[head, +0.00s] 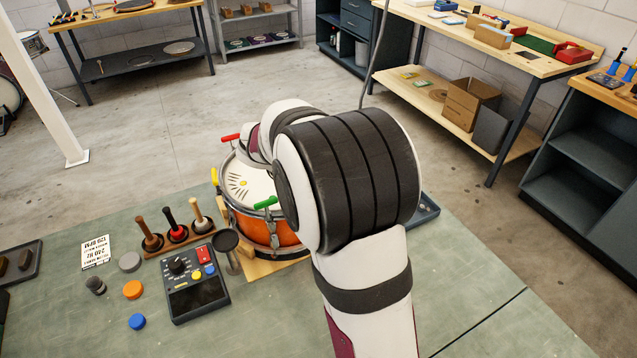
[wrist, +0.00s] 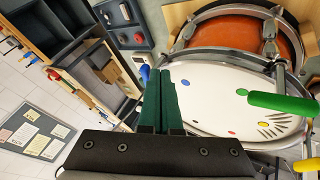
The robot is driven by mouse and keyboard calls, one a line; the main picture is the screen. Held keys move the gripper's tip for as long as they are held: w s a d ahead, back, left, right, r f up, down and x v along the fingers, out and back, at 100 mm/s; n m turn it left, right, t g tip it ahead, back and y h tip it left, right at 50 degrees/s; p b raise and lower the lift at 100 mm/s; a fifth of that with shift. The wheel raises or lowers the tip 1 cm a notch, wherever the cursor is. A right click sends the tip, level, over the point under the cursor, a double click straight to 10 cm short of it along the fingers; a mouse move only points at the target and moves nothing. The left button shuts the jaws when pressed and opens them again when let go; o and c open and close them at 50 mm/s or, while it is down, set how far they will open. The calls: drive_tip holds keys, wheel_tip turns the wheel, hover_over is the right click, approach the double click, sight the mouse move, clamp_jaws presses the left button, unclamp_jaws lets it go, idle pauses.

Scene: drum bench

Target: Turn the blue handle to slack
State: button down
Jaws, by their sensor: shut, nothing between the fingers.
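The drum (head: 265,227) stands on the bench with an orange shell and a white head. It also shows in the wrist view (wrist: 220,105). Its red handle (head: 231,138), yellow handle (head: 214,177) and green handle (head: 265,202) stick out around the rim. The green handle (wrist: 283,102) and yellow handle (wrist: 308,164) also show in the wrist view.
A dark control box (head: 195,290) and a rack of upright wooden-handled tools (head: 177,233) stand left of the drum. A blue knob (head: 137,321) and an orange knob (head: 133,289) lie nearby. A tray (head: 427,211) is right of my arm. The bench front right is clear.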

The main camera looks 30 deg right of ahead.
drive_tip(key=shift+s+d+n+t+y, duration=0.1)
drive_tip(key=shift+s+n+t+y, duration=0.15)
drive_tip(key=shift+n, duration=0.3)
drive_tip(key=shift+s+d+n+t+y, duration=0.15)
drive_tip(key=shift+n+t, duration=0.2)
drive_tip(key=shift+n, duration=0.2)
drive_tip(key=shift+s+d+n+t+y, duration=0.2)
drive_tip(key=shift+d+n, duration=0.2)
drive_tip(key=shift+d, duration=0.45)
drive_tip(key=shift+s+d+n+t+y, duration=0.2)
drive_tip(key=shift+d+n, duration=0.2)
drive_tip(key=shift+d, duration=0.4)
drive_tip(key=shift+s+d+n+t+y, duration=0.15)
drive_tip(key=shift+d+n, duration=0.25)
drive_tip(key=shift+d, duration=0.45)
drive_tip(key=shift+w+d+n+t+y, duration=0.1)
drive_tip(key=shift+d+n+t+y, duration=0.2)
drive_tip(key=shift+n, duration=0.3)
idle(0.5)
drive_tip(key=shift+w+a, duration=0.1)
